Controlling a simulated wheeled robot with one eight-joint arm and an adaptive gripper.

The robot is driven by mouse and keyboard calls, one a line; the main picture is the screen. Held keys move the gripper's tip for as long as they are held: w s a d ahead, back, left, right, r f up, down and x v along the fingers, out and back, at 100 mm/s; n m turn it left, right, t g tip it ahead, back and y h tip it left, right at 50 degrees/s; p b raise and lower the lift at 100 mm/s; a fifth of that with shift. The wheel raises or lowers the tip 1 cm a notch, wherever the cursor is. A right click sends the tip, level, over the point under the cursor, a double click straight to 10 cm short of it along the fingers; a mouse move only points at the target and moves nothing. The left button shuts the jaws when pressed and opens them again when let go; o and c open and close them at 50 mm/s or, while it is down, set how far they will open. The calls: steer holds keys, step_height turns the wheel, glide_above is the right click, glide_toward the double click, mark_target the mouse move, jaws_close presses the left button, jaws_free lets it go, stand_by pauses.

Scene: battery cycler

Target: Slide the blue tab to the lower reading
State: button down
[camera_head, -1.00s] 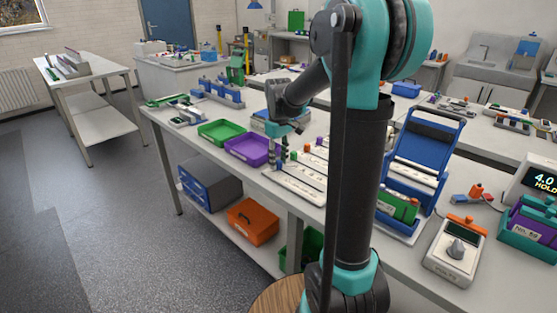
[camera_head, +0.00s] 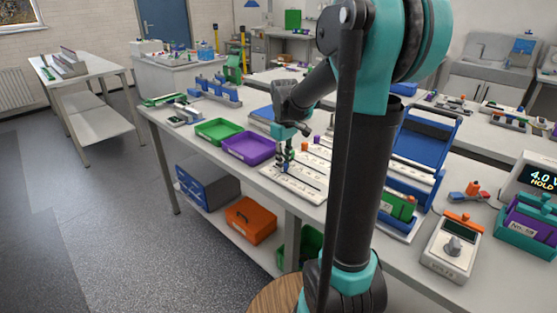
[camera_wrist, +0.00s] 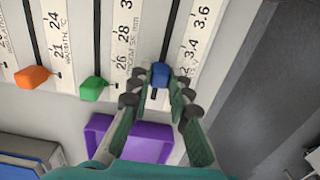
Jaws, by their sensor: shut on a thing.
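The blue tab (camera_wrist: 160,75) sits between the two fingers of my gripper (camera_wrist: 156,92) in the wrist view, on a dark slot in the white slider board (camera_wrist: 112,62). My gripper is shut on the tab. The scale strip to its right shows 3.4 and 3.6. The mark beside the tab itself is hidden by the finger. In the head view my gripper (camera_head: 285,160) is down at the board (camera_head: 310,190), and the tab is too small there to make out clearly.
A green tab (camera_wrist: 93,89) and an orange tab (camera_wrist: 33,77) sit on neighbouring slots to the left. A purple tray (camera_wrist: 138,145) lies just off the board, with a green tray (camera_head: 219,131) beyond it in the head view. The grey floor (camera_wrist: 255,100) lies right of the board.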

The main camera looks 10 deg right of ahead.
steer(key=c, duration=1.4)
jaws_free()
step_height(320, 180, up, 12)
